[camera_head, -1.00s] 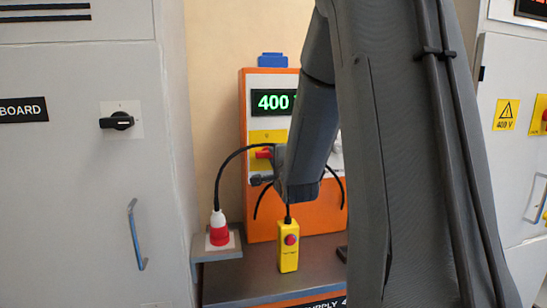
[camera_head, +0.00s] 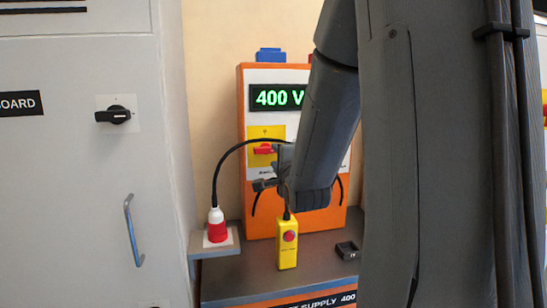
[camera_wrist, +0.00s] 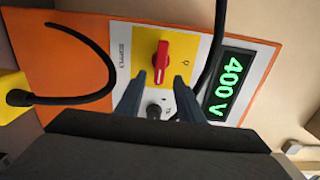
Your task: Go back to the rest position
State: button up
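My arm crosses the right of the head view, and my gripper (camera_head: 264,184) is in front of the orange supply box (camera_head: 348,222). In the wrist view the two fingers of my gripper (camera_wrist: 159,82) stand apart with nothing held between them. Behind them is the box's panel with a red rotary switch (camera_wrist: 161,62) on a yellow plate and a dark round socket (camera_wrist: 154,111). The green display (camera_wrist: 229,85) reads 400 V. My arm hides part of the box in the head view.
A black cable arcs from the red-and-white plug (camera_head: 217,227) on a side shelf towards the box. A yellow pendant (camera_head: 287,250) with a red button and a small black holder (camera_head: 347,250) are on the grey bench (camera_head: 240,283). A grey cabinet (camera_head: 70,190) stands at left.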

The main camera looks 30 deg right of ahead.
jog(key=shift+v, duration=0.8)
jog(key=shift+f, duration=0.1)
jog(key=s+a+f+n+g+y, duration=0.25)
jog(key=a+f+n+g, duration=0.2)
jog(key=f, duration=0.35)
jog(key=s+a+f+n+g+y, duration=0.1)
jog(key=s+a+f+n+g, duration=0.4)
jog(key=f, duration=0.4)
jog(key=s+a+f+n+g, duration=0.3)
jog(key=s+a+n, duration=0.2)
jog(key=s, duration=0.3)
jog(key=s+a+f+n+g+y, duration=0.1)
jog(key=s+a+f+n+g, duration=0.3)
jog(key=s+n, duration=0.3)
jog(key=shift+s+a, duration=0.4)
jog(key=shift+s, duration=0.55)
jog(key=shift+f+g+y, duration=0.15)
jog(key=shift+g+y, duration=0.1)
